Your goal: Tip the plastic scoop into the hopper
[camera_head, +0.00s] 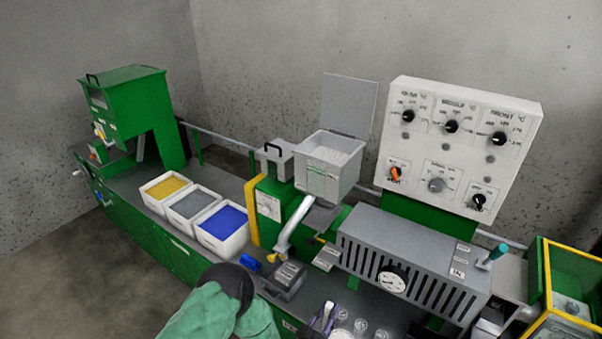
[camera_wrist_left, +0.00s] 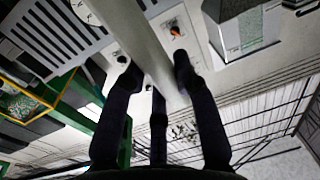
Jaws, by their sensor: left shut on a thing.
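The hopper (camera_head: 325,172) is a grey box in the head view, with its lid standing open behind it and pale pellets inside. A grey box at the upper right of the wrist view looks like the hopper (camera_wrist_left: 240,30), upside down. My left gripper shows as a black wrist (camera_head: 232,281) at bottom centre, below and left of the hopper; its fingers are hidden there. In the wrist view, the dark fingers of my left gripper (camera_wrist_left: 153,78) close around a long pale grey piece, which looks like part of the plastic scoop (camera_wrist_left: 143,38). I cannot make out its bowl or load. My right gripper is not seen.
White bins of yellow (camera_head: 166,187), grey (camera_head: 190,206) and blue pellets (camera_head: 223,222) stand left of the hopper. A slotted grey barrel cover (camera_head: 405,262) and a knob panel (camera_head: 460,145) are to the right. A grey arm with a yellow tip (camera_head: 291,228) stands below the hopper.

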